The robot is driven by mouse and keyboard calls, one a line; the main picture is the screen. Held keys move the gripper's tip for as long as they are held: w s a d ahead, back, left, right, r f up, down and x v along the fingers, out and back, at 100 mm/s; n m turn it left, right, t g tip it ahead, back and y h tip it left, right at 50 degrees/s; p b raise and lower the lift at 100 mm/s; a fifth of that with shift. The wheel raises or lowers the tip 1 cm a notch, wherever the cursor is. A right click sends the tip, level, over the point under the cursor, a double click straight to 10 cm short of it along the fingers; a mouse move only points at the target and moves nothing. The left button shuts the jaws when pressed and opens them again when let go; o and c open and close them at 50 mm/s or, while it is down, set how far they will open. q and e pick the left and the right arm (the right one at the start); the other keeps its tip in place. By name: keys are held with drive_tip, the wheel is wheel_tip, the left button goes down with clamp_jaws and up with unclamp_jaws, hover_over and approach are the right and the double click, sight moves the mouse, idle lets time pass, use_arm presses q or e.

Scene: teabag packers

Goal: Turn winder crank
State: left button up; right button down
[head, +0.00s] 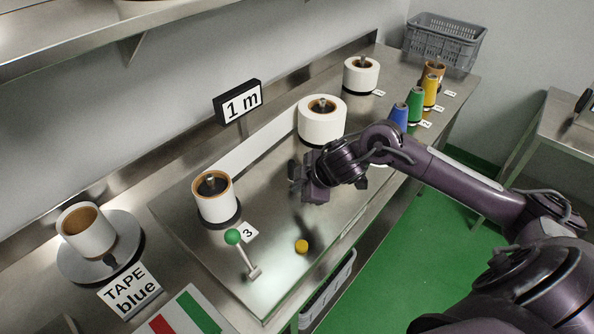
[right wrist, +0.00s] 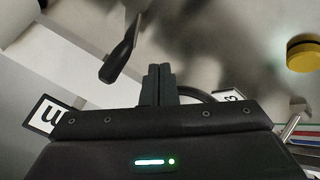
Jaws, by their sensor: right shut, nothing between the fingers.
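A dark upright handle (head: 293,169), which looks like the winder crank's grip, stands just left of my right gripper (head: 309,191) in the head view. In the right wrist view a black handle (right wrist: 120,58) shows above and left of the right gripper's fingertips (right wrist: 157,72). A gap shows between it and the fingers. The right gripper is shut and empty, low over the steel bench. The crank's base and arm are largely hidden by my wrist. My left gripper is not in view.
A white roll (head: 216,204) and a green-knobbed lever (head: 232,237) stand left of the gripper. A yellow button (head: 301,246) is in front. Coloured cones (head: 415,106) stand at right.

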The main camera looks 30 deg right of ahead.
drive_tip(key=w, duration=0.1)
drive_tip(key=w+d+p, duration=0.1)
drive_tip(key=w, duration=0.1)
drive_tip(key=shift+d+r, duration=0.1)
drive_tip(key=shift+d, duration=0.05)
drive_tip(key=shift+w+d, duration=0.1)
drive_tip(key=shift+w, duration=0.25)
drive_tip(key=shift+w, duration=0.15)
